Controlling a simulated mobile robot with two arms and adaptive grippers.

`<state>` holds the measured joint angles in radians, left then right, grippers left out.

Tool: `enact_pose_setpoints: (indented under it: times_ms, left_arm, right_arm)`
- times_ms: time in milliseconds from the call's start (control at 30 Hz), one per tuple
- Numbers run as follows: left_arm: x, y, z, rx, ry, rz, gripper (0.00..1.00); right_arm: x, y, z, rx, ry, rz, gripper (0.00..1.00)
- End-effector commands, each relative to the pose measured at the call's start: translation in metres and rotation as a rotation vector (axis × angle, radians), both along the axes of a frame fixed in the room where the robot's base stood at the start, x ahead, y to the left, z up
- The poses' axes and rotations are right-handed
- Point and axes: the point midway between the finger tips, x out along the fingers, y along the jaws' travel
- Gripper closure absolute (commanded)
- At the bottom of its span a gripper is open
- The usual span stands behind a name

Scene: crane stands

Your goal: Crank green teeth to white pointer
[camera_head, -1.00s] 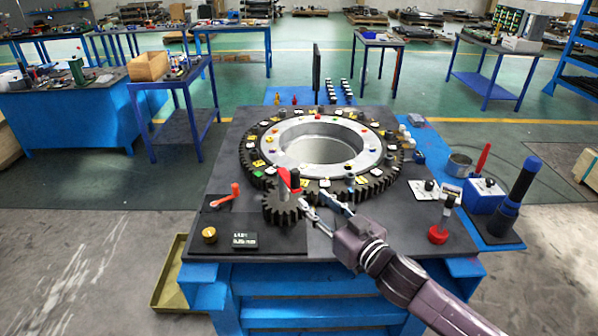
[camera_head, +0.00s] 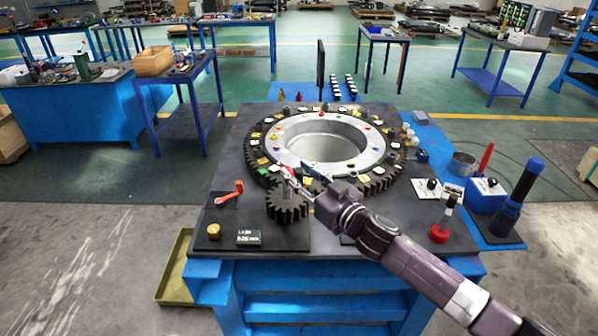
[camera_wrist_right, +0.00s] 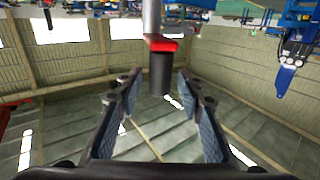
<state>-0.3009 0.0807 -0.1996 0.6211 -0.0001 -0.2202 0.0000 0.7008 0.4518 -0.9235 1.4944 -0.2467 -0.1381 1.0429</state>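The large toothed ring (camera_head: 384,184) lies on the dark tabletop, with small coloured marks around its rim. Which teeth are green is too small to tell, and I cannot make out the white pointer. The small dark pinion (camera_head: 287,209) stands at the ring's front left. A red crank part (camera_head: 288,171) shows above it, partly hidden by my right gripper (camera_head: 302,174). In the right wrist view, the black crank handle (camera_wrist_right: 159,76) with a red top hangs ahead of and between the spread fingers of my right gripper (camera_wrist_right: 158,88), with gaps on both sides. My left gripper is out of view.
A red-based upright tool (camera_head: 440,234) and a blue box (camera_head: 484,197) stand at the right. A thin dark upright panel (camera_head: 320,72) rises behind the ring.

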Motion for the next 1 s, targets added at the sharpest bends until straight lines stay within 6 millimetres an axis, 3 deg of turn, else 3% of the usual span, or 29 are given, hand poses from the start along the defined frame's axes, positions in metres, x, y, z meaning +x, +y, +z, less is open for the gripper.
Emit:
enact_pose_setpoints:
  times_ms: [233, 567, 1000]
  left_arm:
    - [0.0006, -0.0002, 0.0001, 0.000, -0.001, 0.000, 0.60]
    - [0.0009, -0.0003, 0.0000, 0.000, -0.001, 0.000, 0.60]
    - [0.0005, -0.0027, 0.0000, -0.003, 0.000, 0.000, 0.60]
  right_arm:
    - [0.0008, 0.0003, -0.0005, -0.001, 0.001, 0.000, 0.65]
    - [0.0006, 0.0001, -0.0005, -0.001, 0.001, -0.001, 1.00]
    - [-0.0002, 0.0001, -0.0005, 0.001, 0.001, -0.006, 1.00]
